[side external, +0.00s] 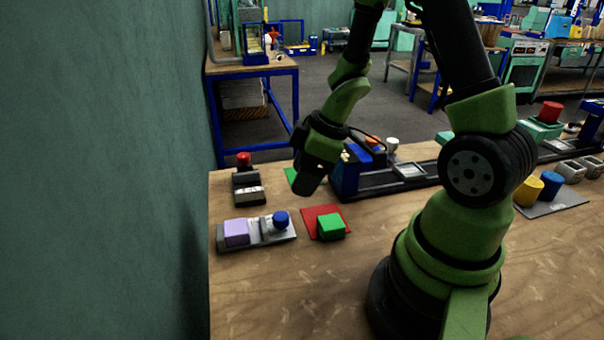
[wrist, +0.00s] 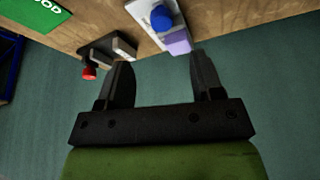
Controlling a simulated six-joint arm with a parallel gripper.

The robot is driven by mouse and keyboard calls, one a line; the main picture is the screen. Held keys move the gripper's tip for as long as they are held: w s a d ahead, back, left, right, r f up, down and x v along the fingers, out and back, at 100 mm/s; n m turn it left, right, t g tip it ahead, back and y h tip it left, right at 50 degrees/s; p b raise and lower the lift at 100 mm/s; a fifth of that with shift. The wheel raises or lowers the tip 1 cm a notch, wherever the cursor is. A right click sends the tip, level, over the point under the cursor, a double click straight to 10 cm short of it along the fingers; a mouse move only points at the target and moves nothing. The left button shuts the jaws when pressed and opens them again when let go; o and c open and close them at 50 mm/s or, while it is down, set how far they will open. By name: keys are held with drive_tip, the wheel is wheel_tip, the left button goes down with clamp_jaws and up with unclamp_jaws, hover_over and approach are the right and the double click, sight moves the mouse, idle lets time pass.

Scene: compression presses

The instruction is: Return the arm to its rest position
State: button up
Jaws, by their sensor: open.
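My gripper (wrist: 158,78) is open in the wrist view, with nothing between its two black fingers. In the side external view my gripper (side external: 308,186) hangs above the table's left part, tilted down. It is left of the blue machine (side external: 345,172) at the end of the black conveyor (side external: 390,185). My green and black arm stands at the right and bends over toward the back left.
On the wooden table (side external: 290,290) sit a grey press with a purple block (side external: 236,232) and blue knob (side external: 281,219), a press with a red knob (side external: 244,159), and a green block (side external: 330,227) on a red mat (side external: 310,213). A yellow cylinder (side external: 527,191) stands right. The front left table is clear.

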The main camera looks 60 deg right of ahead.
wheel_tip(320, 180, up, 12)
drive_tip(key=d+m+t+h, duration=0.2)
drive_tip(key=m+t+h, duration=0.1)
drive_tip(key=m+h, duration=0.2)
drive_tip(key=s+a+r+m+y, duration=0.4)
drive_tip(key=s+a+r, duration=0.3)
drive_tip(key=s+a, duration=0.3)
drive_tip(key=shift+s+a+m+y, duration=0.25)
drive_tip(key=shift+m+y, duration=0.15)
drive_tip(key=shift+m, duration=0.1)
